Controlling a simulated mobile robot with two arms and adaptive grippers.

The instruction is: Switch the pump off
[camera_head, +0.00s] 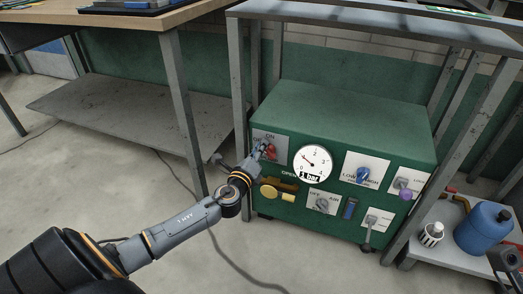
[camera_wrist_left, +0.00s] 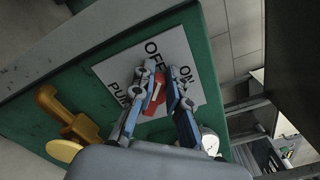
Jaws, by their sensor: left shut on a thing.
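The pump switch is a red handle (camera_wrist_left: 153,97) on a white plate (camera_wrist_left: 101,69) marked OFF, ON and PUMP in the left wrist view. In the head view, the red handle (camera_head: 271,149) is at the upper left of the green machine's front. My left gripper (camera_head: 262,151) is at this plate, its fingers shut on the red handle. In the left wrist view the fingers (camera_wrist_left: 164,82) sit on either side of it and partly cover it. I cannot tell which mark the handle points to. A dark grey part at the head view's lower right edge seems to be my right gripper (camera_head: 505,259).
The green machine (camera_head: 340,112) stands under a grey metal frame. A blue canister (camera_head: 482,230) stands on the right.

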